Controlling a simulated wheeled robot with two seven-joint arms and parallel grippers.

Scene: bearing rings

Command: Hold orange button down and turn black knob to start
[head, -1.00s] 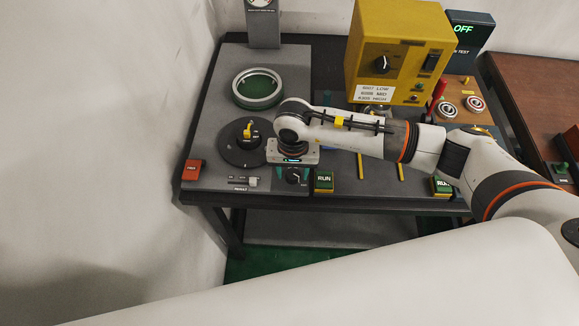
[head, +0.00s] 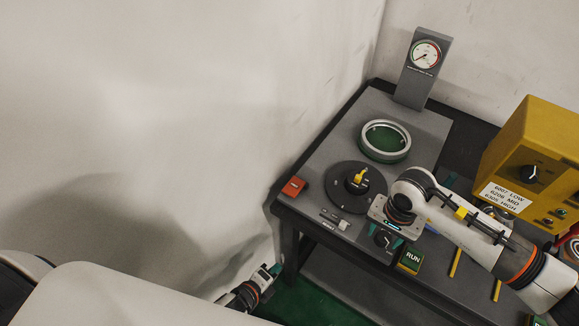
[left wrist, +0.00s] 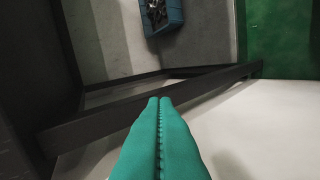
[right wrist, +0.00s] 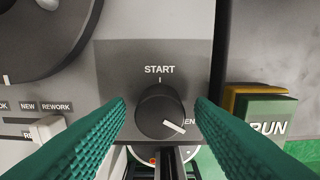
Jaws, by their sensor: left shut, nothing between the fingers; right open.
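The orange button (head: 293,187) sits at the table's front left corner, with nothing touching it. The black knob (head: 383,239) is at the table's front edge; in the right wrist view the knob (right wrist: 160,111) has a white mark pointing lower right, away from the START label above it. My right gripper (head: 388,231) is over the knob; in its wrist view the open teal fingers (right wrist: 160,108) stand on either side, apart from it. My left gripper (head: 276,270) is low, in front of and below the table's left corner. Its teal fingers (left wrist: 159,100) are shut and empty.
A dark turntable with a yellow piece (head: 361,177) lies between button and knob. A small white slider (head: 343,225) is near the front edge. A green RUN block (head: 411,261) is right of the knob. A wall closes off the table's left side.

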